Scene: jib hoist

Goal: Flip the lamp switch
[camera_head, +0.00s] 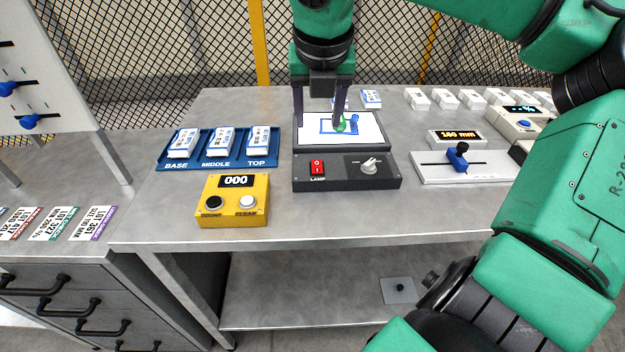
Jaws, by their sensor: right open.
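The lamp switch (317,167) is a small red rocker at the left of the front panel of a dark box (340,185), with the word LAMP under it. A knob (368,165) sits to its right on the same panel. Behind the panel is a lit white plate (365,122) with a blue outline and a green piece (340,124) on it. My right gripper (320,124) points down over the plate, behind the switch, with its fingers apart. I cannot tell whether it touches the plate. My left gripper is out of view.
A yellow counter box (234,218) stands front left of the lamp box. A blue tray (162,160) with white blocks lies behind it. A slider gauge (462,166) and a display stand to the right. Several white blocks line the back. The front table strip is clear.

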